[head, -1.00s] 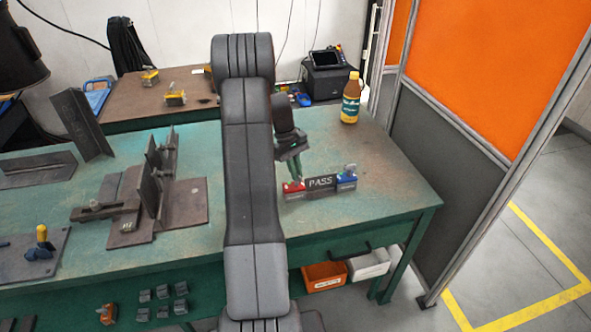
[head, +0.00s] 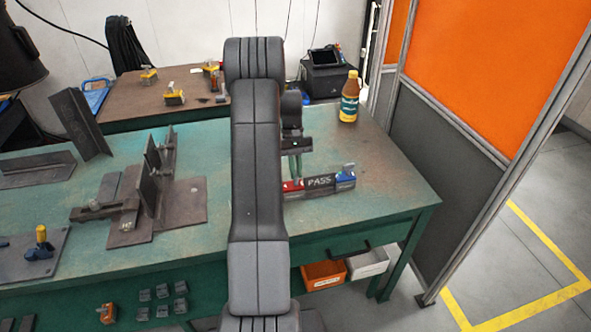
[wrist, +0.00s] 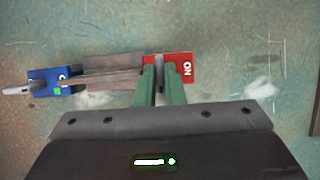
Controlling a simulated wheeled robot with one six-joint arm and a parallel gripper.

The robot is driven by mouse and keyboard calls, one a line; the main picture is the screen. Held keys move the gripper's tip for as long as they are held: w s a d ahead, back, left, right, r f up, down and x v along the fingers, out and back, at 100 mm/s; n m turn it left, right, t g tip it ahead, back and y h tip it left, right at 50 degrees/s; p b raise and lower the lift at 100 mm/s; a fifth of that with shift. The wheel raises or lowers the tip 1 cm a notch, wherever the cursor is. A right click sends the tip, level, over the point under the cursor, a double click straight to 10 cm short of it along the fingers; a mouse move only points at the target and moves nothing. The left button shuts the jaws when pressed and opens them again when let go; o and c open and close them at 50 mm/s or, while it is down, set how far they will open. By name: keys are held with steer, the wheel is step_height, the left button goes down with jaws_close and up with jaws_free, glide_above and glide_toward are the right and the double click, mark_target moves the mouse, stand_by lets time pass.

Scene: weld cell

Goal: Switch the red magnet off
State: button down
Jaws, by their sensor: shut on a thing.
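The red magnet (head: 291,186) sits on the green bench at the left end of a dark plate marked PASS (head: 320,181). In the wrist view the red magnet (wrist: 184,68) shows the letters ON, upside down. My gripper (wrist: 160,75) is over it, with two green fingers shut on its grey switch lever (wrist: 159,66). The fingers hide part of the lever, so its exact setting is hard to tell. In the head view my gripper (head: 295,172) points down onto the red magnet. The blue magnet (head: 345,178) is at the plate's right end, its lever clear of my fingers.
A brown bottle (head: 349,96) stands behind the magnets. Steel plates and an upright fixture (head: 153,187) lie to the left on the bench (head: 385,190). An orange and grey partition (head: 455,130) stands to the right. The bench right of the blue magnet is clear.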

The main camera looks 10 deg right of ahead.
steer(key=shift+r, duration=0.1)
steer(key=c, duration=1.5)
jaws_free()
steer(key=b+v, duration=0.1)
steer(key=v, duration=1.2)
steer(key=shift+w+r, duration=0.1)
steer(key=shift+r, duration=0.2)
steer(key=shift+f, duration=0.1)
steer(key=p+x, duration=0.1)
steer(key=x, duration=1.2)
steer(key=shift+f, duration=0.3)
steer(key=shift+r, duration=0.1)
